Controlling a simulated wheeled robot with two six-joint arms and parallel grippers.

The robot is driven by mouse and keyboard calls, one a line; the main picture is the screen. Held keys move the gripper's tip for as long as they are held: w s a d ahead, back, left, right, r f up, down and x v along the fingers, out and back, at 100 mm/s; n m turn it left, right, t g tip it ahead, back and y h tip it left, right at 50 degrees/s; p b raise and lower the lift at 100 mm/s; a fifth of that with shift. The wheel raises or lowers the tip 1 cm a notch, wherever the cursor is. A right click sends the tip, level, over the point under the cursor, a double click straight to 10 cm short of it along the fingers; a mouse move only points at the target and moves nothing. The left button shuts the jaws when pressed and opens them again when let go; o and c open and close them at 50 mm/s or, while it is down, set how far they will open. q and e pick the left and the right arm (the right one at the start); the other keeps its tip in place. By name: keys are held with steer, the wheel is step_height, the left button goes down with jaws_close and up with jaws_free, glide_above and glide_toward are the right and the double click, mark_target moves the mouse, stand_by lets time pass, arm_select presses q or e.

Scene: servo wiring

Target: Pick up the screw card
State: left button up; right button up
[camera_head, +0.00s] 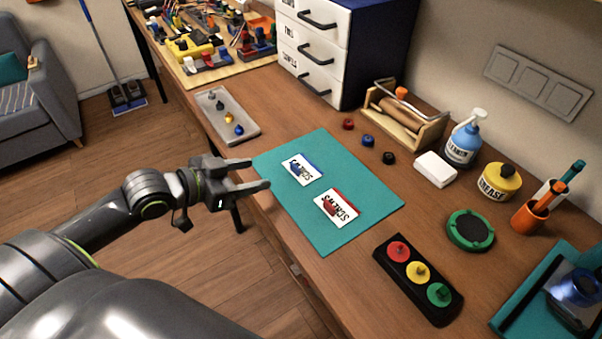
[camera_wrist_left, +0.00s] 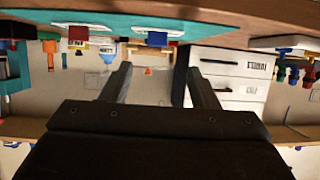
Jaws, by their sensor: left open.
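Two small white cards with dark lettering lie flat on the teal mat (camera_head: 355,222). The card with the red edge and red mark (camera_head: 337,207) lies nearer the mat's middle, and its lettering looks like "SCREWS". The card with the blue edge and blue mark (camera_head: 302,169) lies farther back; its lettering is too small to read surely. My left gripper (camera_head: 259,174) is open and empty at the mat's left edge, left of both cards. In the left wrist view, its fingers (camera_wrist_left: 158,68) are spread, with both cards seen edge-on at the top. My right gripper is not in view.
A grey tray (camera_head: 222,117) with small knobs lies behind the mat. A black holder (camera_head: 407,293) with red, yellow and green knobs is in front. Loose knobs, a wooden rack (camera_head: 405,117), bottles and a white drawer unit (camera_head: 312,45) stand behind and right.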

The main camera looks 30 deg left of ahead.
mark_target(293, 167)
arm_select(q)
steer(key=x, duration=0.5)
steer(key=shift+w+f+b, duration=0.1)
steer(key=shift+b, duration=0.25)
steer(key=shift+d+x, duration=0.25)
steer(key=shift+x, duration=2.45)
steer(key=shift+f, duration=0.1)
steer(key=shift+c, duration=0.3)
steer(key=c, duration=1)
